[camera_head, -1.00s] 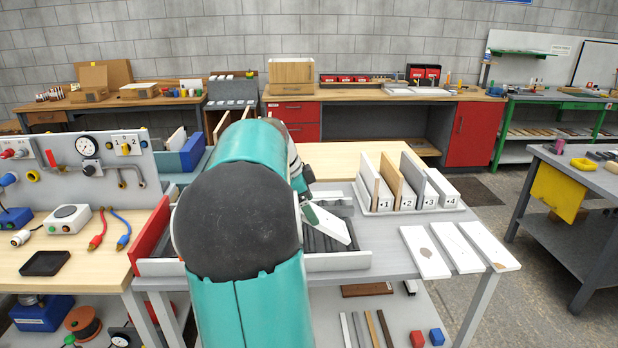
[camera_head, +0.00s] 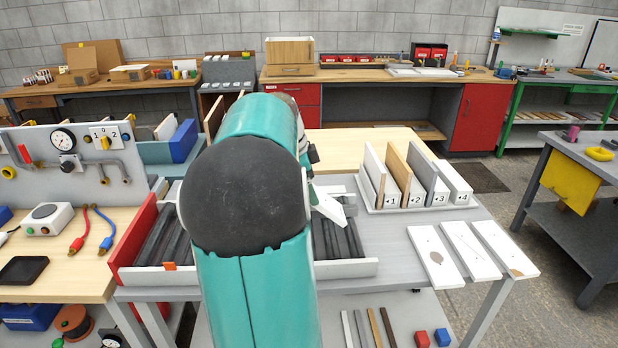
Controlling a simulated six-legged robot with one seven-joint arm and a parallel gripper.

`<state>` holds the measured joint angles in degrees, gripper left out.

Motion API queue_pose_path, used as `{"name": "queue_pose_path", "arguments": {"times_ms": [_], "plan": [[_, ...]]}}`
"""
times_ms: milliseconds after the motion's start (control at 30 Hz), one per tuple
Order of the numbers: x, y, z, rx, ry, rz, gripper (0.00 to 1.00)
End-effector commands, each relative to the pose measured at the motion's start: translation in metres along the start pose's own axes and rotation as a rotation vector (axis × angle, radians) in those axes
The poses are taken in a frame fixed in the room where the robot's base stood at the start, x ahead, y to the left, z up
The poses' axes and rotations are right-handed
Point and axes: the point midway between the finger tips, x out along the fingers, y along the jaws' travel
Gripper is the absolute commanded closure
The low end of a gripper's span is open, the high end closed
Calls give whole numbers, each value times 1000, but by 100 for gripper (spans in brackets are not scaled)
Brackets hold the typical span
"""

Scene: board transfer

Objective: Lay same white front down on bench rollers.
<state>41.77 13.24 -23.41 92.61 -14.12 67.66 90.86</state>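A white front (camera_head: 329,206) shows just right of my arm, tilted over the bench rollers; most of it is hidden behind my arm. My gripper (camera_head: 314,190) is at its upper left end and appears shut on it, though the fingers are largely covered by my arm. The dark bench rollers (camera_head: 338,242) lie in a low frame below the front, and more rollers (camera_head: 163,243) show left of my arm. Whether the front touches the rollers cannot be told.
A rack (camera_head: 385,206) of numbered slots with upright boards stands right of the rollers. Several white panels (camera_head: 436,258) lie flat on the bench's right side, one with a brown patch. A red side board (camera_head: 135,240) and a white front rail (camera_head: 346,269) edge the rollers.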

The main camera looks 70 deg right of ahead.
Motion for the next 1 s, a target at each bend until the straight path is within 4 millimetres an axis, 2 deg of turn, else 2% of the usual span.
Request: {"name": "queue_pose_path", "arguments": {"times_ms": [267,800,1000], "plan": [[7,6,3,-1,-3,0,60],[58,13,20,1,-3,1,60],[68,12,24,0,-3,0,60]]}}
